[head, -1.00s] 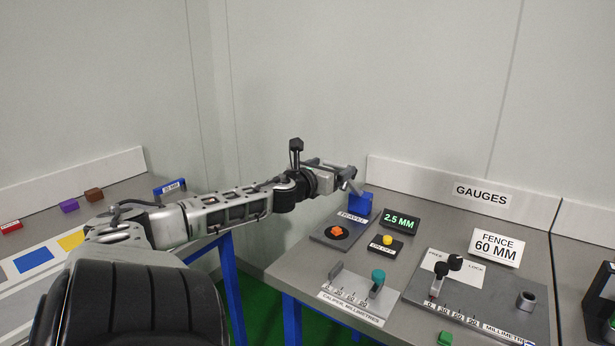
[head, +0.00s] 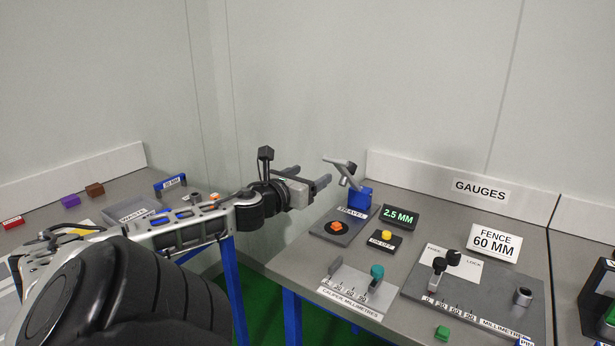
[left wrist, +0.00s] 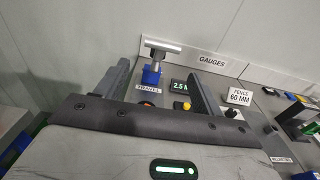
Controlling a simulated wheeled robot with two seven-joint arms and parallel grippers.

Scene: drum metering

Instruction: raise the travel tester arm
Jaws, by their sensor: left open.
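The travel tester stands at the back left of the gauges table, with a blue post (head: 359,198) on a grey plate labelled TRAVEL. Its grey arm (head: 343,170) is up, slanting upward to the left from the post, with a crossbar at its end. The arm also shows in the left wrist view (left wrist: 161,52), between and beyond my fingers. An orange block (head: 338,226) sits on a dark disc on the plate below. My left gripper (head: 312,178) is open and empty, left of the tester and apart from its arm. My right gripper is not in view.
A display (head: 399,216) reads 2.5 MM beside the tester, with a yellow button (head: 386,235) in front. A caliper board (head: 350,292) and a fence gauge (head: 470,300) stand nearer. Another table at left holds coloured blocks.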

